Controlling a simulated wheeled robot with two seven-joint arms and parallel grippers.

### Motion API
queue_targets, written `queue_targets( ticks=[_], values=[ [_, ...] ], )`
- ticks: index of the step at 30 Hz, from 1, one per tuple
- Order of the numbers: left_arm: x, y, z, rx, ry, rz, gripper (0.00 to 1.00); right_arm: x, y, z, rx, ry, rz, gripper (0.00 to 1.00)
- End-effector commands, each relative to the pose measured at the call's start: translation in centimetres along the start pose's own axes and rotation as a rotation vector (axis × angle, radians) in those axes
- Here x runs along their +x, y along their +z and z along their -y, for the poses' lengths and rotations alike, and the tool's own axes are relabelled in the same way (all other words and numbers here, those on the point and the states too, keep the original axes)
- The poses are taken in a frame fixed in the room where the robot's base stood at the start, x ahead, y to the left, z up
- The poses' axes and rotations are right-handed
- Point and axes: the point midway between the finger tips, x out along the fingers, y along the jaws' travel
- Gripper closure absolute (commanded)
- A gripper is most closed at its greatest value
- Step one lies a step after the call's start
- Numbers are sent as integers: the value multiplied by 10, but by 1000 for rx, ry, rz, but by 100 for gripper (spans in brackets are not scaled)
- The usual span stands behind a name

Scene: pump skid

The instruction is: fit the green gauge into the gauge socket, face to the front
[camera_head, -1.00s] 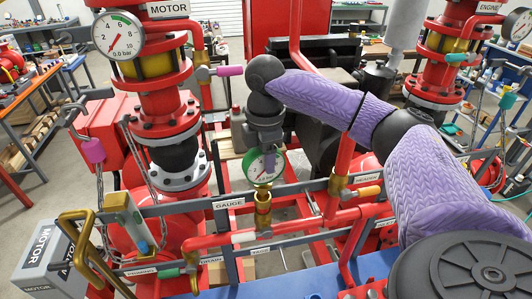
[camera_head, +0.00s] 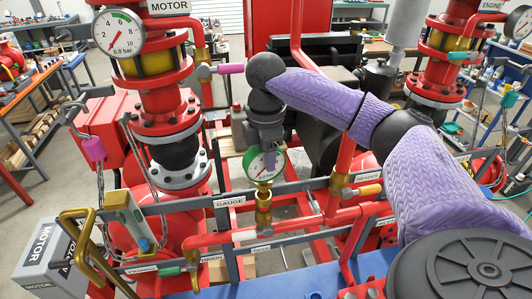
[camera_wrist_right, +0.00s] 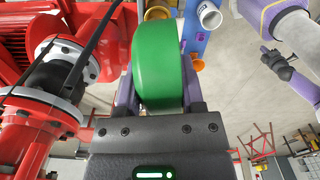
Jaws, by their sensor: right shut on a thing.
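The green gauge (camera_head: 264,164), with a green rim and white dial, hangs upright in my right gripper (camera_head: 267,152). Its dial faces the head camera. Its brass stem stands in line above the brass gauge socket (camera_head: 263,207) behind the GAUGE label; the two look joined, but I cannot tell how deep the stem sits. In the right wrist view the green side of the gauge (camera_wrist_right: 160,75) lies between the two purple fingers of my right gripper (camera_wrist_right: 160,98), which is shut on it. The dial and socket are hidden there. My left gripper is not in view.
A red flanged column (camera_head: 165,110) with a large gauge (camera_head: 118,34) stands left of my right gripper. Grey labelled rails (camera_head: 290,189) and red pipes run around the socket. A chain (camera_head: 140,155) hangs at left.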

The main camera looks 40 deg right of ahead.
Motion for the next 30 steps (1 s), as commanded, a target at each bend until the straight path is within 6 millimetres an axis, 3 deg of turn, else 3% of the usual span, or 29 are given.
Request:
queue_targets(
  ticks=[30],
  values=[
    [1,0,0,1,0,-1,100,14,0,0,0,-1,0,100]
  ],
)
